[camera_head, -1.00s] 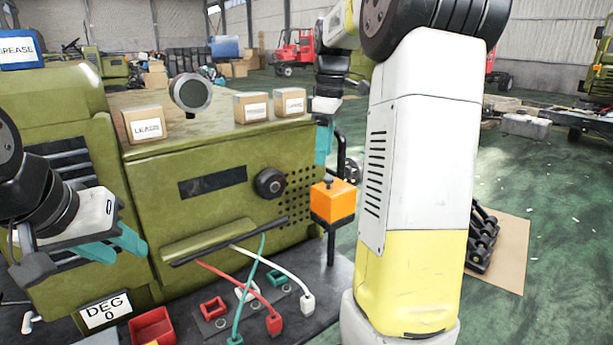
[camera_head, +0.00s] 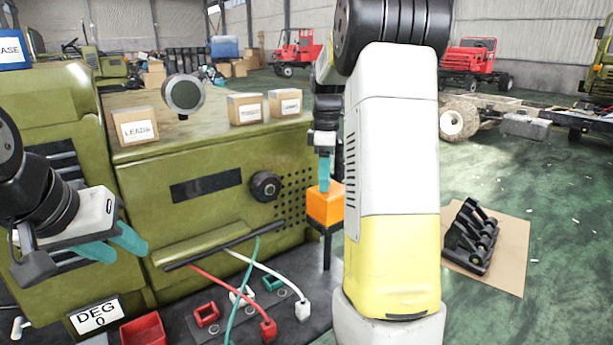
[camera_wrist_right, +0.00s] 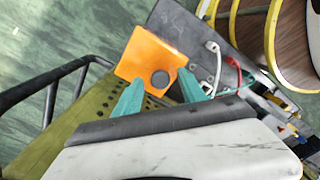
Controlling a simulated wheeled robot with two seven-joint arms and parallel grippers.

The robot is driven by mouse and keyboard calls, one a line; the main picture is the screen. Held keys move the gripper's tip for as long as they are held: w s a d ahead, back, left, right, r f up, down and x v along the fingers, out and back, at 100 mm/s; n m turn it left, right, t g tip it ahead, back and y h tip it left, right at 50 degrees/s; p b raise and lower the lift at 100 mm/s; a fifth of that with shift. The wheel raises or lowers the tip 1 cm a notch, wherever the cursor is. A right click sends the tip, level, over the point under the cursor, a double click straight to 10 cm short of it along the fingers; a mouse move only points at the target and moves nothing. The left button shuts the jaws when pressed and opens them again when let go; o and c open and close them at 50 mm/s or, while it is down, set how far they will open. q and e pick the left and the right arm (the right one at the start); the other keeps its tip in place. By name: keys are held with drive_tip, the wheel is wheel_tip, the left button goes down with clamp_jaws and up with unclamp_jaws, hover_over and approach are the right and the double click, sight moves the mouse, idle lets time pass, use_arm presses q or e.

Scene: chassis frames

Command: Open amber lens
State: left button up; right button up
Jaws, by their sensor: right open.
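The amber lens is an orange box-shaped cap (camera_head: 325,208) on a dark post at the right end of the green cabinet. In the right wrist view the orange cap (camera_wrist_right: 148,56) shows a dark round knob on its face. My right gripper (camera_head: 326,188) points down at the cap from above, its teal fingers overlapping it in the head view. In the right wrist view its fingers (camera_wrist_right: 160,90) are apart, one on each side of the knob's line; contact cannot be told. My left gripper (camera_head: 120,246) is at the left, teal fingers spread, empty, in front of the green machine.
The green cabinet (camera_head: 215,215) carries labelled cardboard boxes (camera_head: 136,126) and a round gauge (camera_head: 184,94). Red, teal and white leads (camera_head: 302,309) hang over the dark bench at the front. A red bin (camera_head: 145,330) stands front left. A black rack (camera_head: 471,237) lies on cardboard at the right.

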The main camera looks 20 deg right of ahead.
clamp_jaws()
idle(1.4)
